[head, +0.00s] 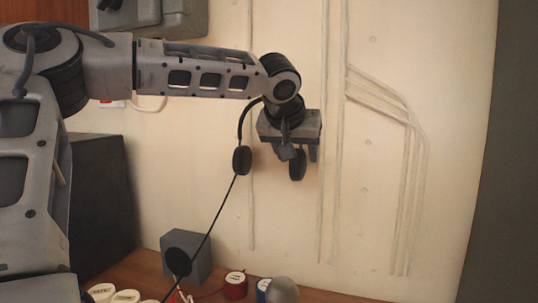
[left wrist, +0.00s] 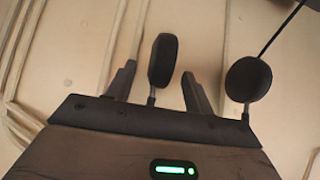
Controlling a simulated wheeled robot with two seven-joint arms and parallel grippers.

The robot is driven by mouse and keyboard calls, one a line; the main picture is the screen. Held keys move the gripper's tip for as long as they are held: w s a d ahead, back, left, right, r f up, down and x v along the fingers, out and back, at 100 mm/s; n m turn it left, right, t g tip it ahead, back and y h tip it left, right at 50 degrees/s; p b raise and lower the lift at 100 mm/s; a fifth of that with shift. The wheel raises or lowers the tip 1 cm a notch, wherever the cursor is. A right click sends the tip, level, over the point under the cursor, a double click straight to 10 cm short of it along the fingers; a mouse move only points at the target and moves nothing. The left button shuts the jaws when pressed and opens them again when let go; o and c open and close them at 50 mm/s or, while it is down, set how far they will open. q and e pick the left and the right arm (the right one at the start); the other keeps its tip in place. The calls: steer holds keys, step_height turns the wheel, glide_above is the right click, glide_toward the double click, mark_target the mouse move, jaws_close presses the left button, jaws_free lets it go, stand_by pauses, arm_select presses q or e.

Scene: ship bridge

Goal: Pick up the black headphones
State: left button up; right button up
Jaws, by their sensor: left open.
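The black headphones hang against the pale wall in the head view, with one round ear cup (head: 242,160) left of my left gripper (head: 298,154) and the other below it. The band passes up behind the gripper, and its top is hidden. My left gripper points down with its jaws open. In the left wrist view one ear cup (left wrist: 162,60) of the headphones shows between the two spread fingers of the gripper (left wrist: 159,82), and the other ear cup stands right of the fingers. I cannot tell whether the fingers touch the headphones. My right gripper is not in view.
A thin black cord (head: 213,222) runs from the left ear cup down toward a grey box (head: 199,250) on the wooden surface (head: 150,265). Red (head: 235,285) and blue-banded (head: 263,288) pieces and several white labelled ones stand at its front. Pipes run up the wall (head: 400,60).

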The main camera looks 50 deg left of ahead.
arm_select(q)
steer(key=x, duration=0.3)
steer(key=shift+w+a+f, duration=0.1)
steer(key=shift+w+f, duration=0.05)
steer(key=shift+w, duration=0.1)
steer(key=shift+c, duration=0.3)
steer(key=c, duration=0.9)
steer(key=shift+o, duration=0.2)
